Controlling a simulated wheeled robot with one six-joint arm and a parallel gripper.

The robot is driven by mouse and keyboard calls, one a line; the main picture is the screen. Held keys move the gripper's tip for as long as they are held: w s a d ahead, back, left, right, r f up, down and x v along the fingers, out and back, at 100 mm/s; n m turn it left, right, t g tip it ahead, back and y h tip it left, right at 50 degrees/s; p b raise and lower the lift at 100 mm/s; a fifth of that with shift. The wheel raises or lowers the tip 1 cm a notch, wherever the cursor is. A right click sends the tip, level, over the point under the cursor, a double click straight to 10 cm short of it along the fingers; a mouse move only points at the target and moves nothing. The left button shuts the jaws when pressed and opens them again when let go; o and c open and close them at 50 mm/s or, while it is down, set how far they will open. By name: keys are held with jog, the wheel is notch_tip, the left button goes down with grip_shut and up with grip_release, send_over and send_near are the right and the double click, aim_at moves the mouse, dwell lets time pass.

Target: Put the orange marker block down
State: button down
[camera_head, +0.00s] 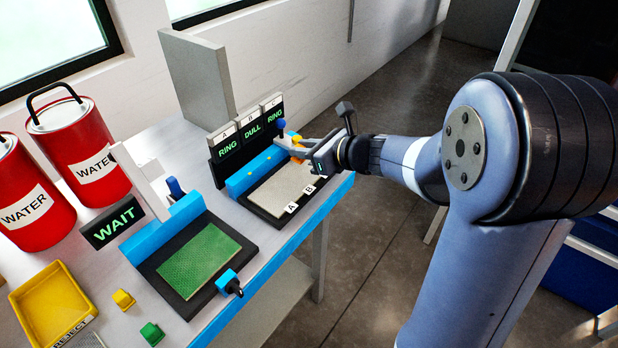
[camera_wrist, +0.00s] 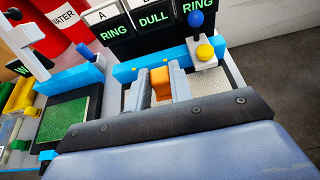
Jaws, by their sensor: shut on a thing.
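My gripper (camera_head: 302,150) is shut on the orange marker block (camera_wrist: 159,80). The gripper is at the far right end of the grey plate (camera_head: 277,192) with blue back edge. I cannot tell whether the block touches anything below. The plate's front carries labels A (camera_head: 292,207) and B (camera_head: 309,189); any further label is hidden by my gripper.
Behind the plate a black sign board (camera_head: 247,142) reads A RING, B DULL, C RING. A green pad (camera_head: 200,262), WAIT sign (camera_head: 113,222), red water cans (camera_head: 87,150) and yellow reject tray (camera_head: 30,293) are left.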

aim_at(305, 187)
notch_tip(305, 187, down, 8)
jog(key=shift+f+b, duration=0.1)
jog(key=shift+b, duration=0.5)
jog(key=shift+f, duration=0.1)
jog(key=c, duration=1.3)
grip_release()
jog(key=shift+o, duration=0.2)
jog(key=shift+s+d+r, duration=0.15)
jog(key=shift+d+r, duration=0.05)
jog(key=shift+r, duration=0.1)
jog(key=v, duration=1.1)
jog(key=shift+s, duration=0.2)
jog(key=shift+d, duration=0.1)
